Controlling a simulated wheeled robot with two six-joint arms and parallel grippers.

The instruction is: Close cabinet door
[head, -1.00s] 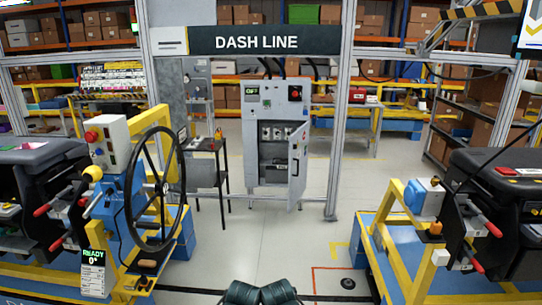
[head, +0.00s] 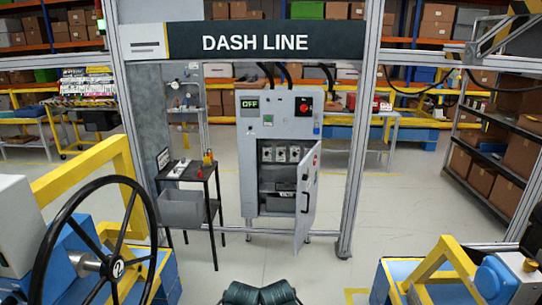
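The grey electrical cabinet (head: 264,128) stands ahead under the DASH LINE sign, with an OFF display and a red switch on its upper front. Its cabinet door (head: 307,200) is hinged on the right side and stands open, swung out toward me. A dark handle shows on the door. Fuse-like modules and dark shelves show inside the cabinet. Neither of my grippers is in the head view.
A small black table (head: 190,172) with tools and a grey bin stands left of the cabinet. Frame posts (head: 357,150) flank the passage. A black steering wheel (head: 85,255) on a blue and yellow stand is near left; a yellow fixture (head: 440,262) is near right. The floor between is clear.

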